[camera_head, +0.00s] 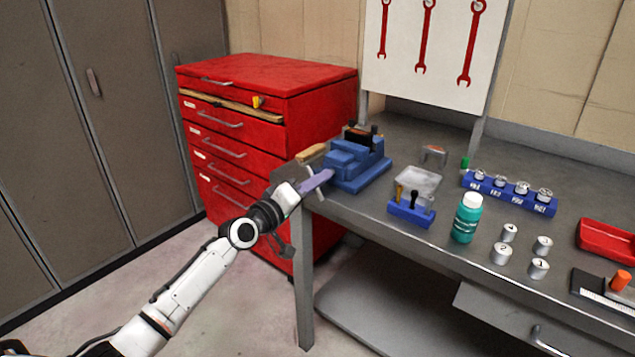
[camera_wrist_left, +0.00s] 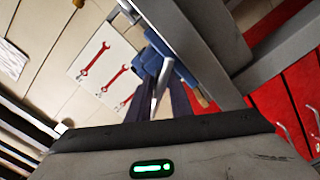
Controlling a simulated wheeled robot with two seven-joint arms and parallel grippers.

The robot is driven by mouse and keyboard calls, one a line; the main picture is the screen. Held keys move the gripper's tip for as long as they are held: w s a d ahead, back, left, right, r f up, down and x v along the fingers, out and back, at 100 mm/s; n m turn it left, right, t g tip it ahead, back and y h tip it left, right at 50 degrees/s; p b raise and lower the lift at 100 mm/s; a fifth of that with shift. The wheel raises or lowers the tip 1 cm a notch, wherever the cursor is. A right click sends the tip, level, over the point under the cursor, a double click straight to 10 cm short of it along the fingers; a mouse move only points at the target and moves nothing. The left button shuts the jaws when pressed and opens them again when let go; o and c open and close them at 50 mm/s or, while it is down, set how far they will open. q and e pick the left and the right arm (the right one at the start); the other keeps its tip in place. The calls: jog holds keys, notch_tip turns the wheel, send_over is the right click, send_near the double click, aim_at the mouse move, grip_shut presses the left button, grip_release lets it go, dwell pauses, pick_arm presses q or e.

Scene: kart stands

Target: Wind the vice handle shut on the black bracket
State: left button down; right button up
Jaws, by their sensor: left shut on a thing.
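The blue vice (camera_head: 352,166) stands on the near left corner of the grey workbench. A dark, black piece that looks like the bracket (camera_head: 358,137) sits at the top of the vice, between its jaws; I cannot tell whether they touch it. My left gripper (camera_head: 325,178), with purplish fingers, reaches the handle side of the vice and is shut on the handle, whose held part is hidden. My right gripper is out of view.
A red drawer cabinet (camera_head: 250,135) stands close behind my left arm. On the workbench (camera_head: 375,235) are a blue holder (camera_head: 410,214), a teal bottle (camera_head: 466,218), several numbered metal cylinders and a red tray (camera_head: 606,241). Red wrenches mark a white board (camera_head: 445,50).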

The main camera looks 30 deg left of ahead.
pick_arm(q)
jog(key=c, duration=1.7)
grip_release()
jog(key=shift+a, duration=0.1)
jog(key=shift+c, duration=0.2)
jog(key=shift+s, duration=0.1)
jog(key=s, duration=1)
jog(key=shift+a, duration=0.4)
jog(key=s+d+f+m+g, duration=0.2)
jog(key=s+d+f+m, duration=0.1)
jog(key=s+d+f, duration=0.4)
jog(key=s+d+f+m+g+h, duration=0.1)
jog(key=s+d+f+m+g, duration=0.3)
jog(key=f, duration=0.6)
jog(key=s+d+f+m+g, duration=0.1)
jog(key=s+d+f, duration=0.45)
jog(key=f, duration=0.25)
jog(key=s+d+f+m+g, duration=0.2)
jog(key=s+d+f+m, duration=0.2)
jog(key=s+d, duration=0.4)
jog(key=shift+s+d+f, duration=0.15)
jog(key=shift+s+f, duration=0.5)
jog(key=shift+f, duration=0.25)
